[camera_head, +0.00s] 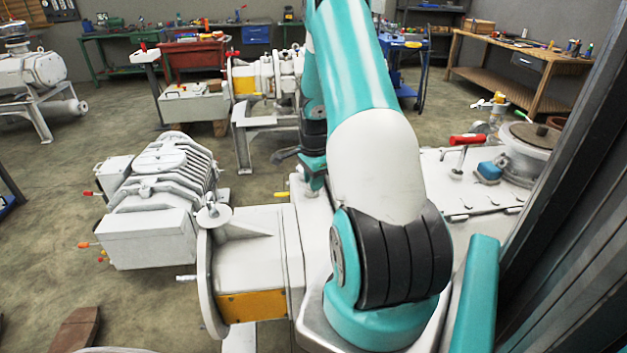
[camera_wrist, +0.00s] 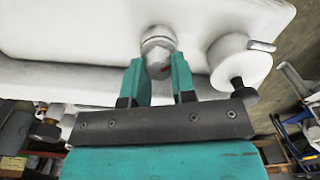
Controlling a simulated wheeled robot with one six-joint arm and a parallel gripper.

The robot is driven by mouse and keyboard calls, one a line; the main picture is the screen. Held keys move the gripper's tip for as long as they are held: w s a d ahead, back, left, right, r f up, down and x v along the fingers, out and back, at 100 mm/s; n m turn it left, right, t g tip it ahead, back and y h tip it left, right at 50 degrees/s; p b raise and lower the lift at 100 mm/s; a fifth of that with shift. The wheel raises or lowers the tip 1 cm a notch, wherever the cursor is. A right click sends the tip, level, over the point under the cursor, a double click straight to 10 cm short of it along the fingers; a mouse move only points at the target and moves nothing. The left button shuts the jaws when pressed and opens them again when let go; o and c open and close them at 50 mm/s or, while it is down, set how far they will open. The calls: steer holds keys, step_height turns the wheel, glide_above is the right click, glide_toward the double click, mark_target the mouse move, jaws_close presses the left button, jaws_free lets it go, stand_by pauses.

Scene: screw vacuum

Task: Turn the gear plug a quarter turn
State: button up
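The gear plug (camera_wrist: 158,45) is a pale metal plug with a round collar and a faceted head, set in a white machine housing (camera_wrist: 80,35) in the wrist view. In the head view my gripper end is low over the white machine (camera_head: 313,235), largely hidden behind my arm, and the plug cannot be made out.
A white cylindrical fitting (camera_wrist: 238,62) with a dark knob stands close right of the fingers. A ribbed white pump unit (camera_head: 165,195) stands left in the head view. A red-handled clamp (camera_head: 467,140) is on the right-hand plate. Open floor (camera_head: 60,230) lies at far left.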

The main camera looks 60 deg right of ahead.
steer(key=n, duration=0.3)
steer(key=shift+p, duration=0.3)
jaws_close()
steer(key=n, duration=0.4)
steer(key=shift+s+a+f+n, duration=0.1)
steer(key=shift+n, duration=0.3)
steer(key=o, duration=1)
jaws_free()
steer(key=shift+r, duration=0.5)
step_height(320, 180, up, 16)
steer(key=shift+s+r+b, duration=0.1)
steer(key=shift+r+b, duration=0.15)
steer(key=shift+b, duration=0.3)
